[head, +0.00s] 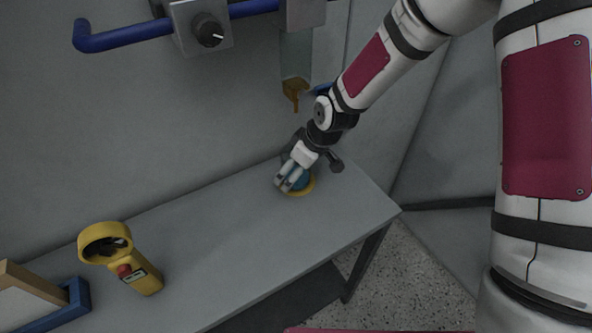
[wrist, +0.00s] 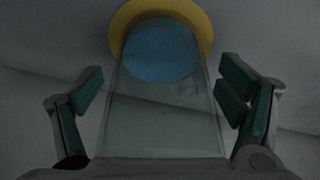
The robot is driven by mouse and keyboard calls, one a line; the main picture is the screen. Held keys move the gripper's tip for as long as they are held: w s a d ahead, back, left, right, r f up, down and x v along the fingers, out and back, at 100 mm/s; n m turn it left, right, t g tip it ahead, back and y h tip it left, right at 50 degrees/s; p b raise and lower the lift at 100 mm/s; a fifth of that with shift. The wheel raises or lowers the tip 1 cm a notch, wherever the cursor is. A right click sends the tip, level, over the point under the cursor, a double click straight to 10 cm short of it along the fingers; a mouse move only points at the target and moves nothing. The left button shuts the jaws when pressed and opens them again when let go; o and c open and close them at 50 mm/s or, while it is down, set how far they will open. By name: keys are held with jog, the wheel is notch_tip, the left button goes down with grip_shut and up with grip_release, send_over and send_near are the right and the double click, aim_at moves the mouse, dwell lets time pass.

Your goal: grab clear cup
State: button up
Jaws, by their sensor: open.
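The clear cup (wrist: 160,115) is a see-through, faintly green shape in the wrist view, between the two green-padded fingers of my gripper (wrist: 160,98). There is a visible gap between each finger and the cup's sides. Beyond it show a blue disc (wrist: 160,50) and a yellow ring (wrist: 204,28). In the head view my gripper (head: 287,180) is low over the grey table near its right end, beside the blue disc (head: 304,180) and the yellow ring (head: 304,191). The cup is hard to make out there, partly hidden by my gripper.
A yellow handheld device with a round head (head: 143,277) stands on the grey table (head: 215,225). A blue-edged frame (head: 75,296) is at the lower left. A clear wall container with a yellow spout (head: 294,90) and a blue pipe (head: 125,38) are above. The table's middle is clear.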

jog(key=c, duration=0.9)
jog(key=shift+c, duration=0.3)
